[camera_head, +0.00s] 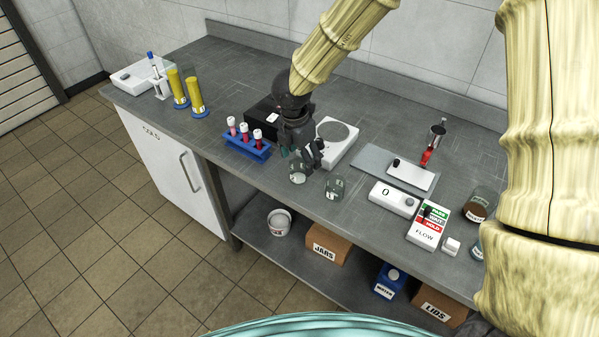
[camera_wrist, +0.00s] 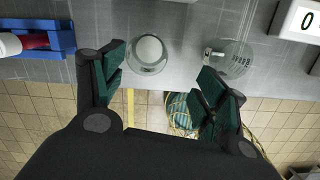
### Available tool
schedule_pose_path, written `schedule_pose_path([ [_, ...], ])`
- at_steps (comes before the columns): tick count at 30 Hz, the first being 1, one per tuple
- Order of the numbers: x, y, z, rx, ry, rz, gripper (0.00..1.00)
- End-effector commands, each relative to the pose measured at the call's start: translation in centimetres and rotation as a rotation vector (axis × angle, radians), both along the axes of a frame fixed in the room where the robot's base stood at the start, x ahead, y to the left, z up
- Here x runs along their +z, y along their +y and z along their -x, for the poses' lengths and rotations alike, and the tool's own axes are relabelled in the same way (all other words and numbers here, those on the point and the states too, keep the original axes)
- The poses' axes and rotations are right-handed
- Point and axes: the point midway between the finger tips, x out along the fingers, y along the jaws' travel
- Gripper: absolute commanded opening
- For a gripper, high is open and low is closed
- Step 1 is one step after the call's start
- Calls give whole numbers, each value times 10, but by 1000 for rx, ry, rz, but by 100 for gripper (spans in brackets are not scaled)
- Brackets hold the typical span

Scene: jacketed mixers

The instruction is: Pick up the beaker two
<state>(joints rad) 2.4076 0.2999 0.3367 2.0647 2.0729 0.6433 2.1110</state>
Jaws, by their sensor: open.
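Two small clear glass beakers stand near the front edge of the bench. The left beaker (camera_head: 298,175) is just below my gripper (camera_head: 302,153); in the wrist view this beaker (camera_wrist: 147,54) shows ahead, between the lines of the two fingers. The right beaker (camera_head: 335,187) stands a little to the right; in the wrist view it (camera_wrist: 230,60) lies just beyond the right fingertip. I cannot read which is beaker two. My gripper (camera_wrist: 163,75) is open and empty, with its green-padded fingers apart.
A blue rack (camera_head: 247,147) with several red tubes is left of my gripper. A white round-topped device (camera_head: 338,140) stands behind. A white box marked 0 (camera_head: 394,199) and a FLOW panel (camera_head: 428,226) are to the right. The bench's front edge is close.

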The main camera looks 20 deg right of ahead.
Motion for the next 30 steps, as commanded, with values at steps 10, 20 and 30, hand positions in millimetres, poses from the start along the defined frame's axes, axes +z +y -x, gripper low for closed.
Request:
schedule_pose_path([
  [10, -31, 0, -11, 2, 7, 1, 72],
  [20, -56, -2, -15, 2, 7, 0, 72],
  [30, -55, -2, -14, 1, 6, 0, 47],
])
